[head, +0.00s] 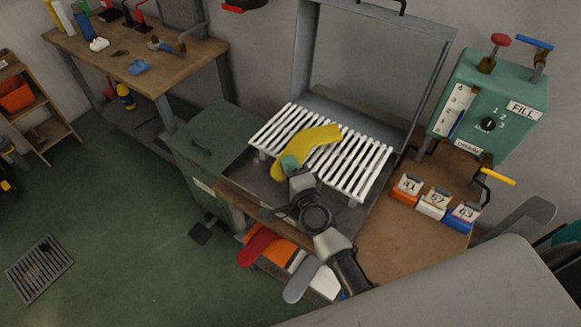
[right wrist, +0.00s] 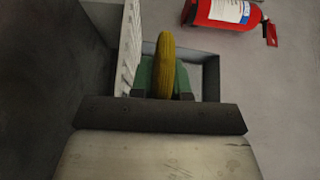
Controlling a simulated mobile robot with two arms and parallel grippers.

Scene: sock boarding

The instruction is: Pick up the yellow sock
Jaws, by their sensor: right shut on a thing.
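The yellow sock (head: 318,142) shows over the white slatted rack (head: 362,172) in the head view. My right gripper (head: 290,163) is shut on the sock's lower left end, with green fingertips on it. In the right wrist view the sock (right wrist: 166,58) stands up between the green fingers (right wrist: 166,78), seen edge-on. The slatted rack (right wrist: 129,45) is just left of it there. I cannot tell whether the sock still touches the rack. The gripper hides part of the sock. My left gripper is not in view.
A grey raised lid (head: 375,60) stands behind the rack. A green control box (head: 490,105) with levers is at the right, above several numbered blocks (head: 433,203). Red and grey flat boards (head: 258,245) lie below the rack. A wooden workbench (head: 120,55) stands at the left.

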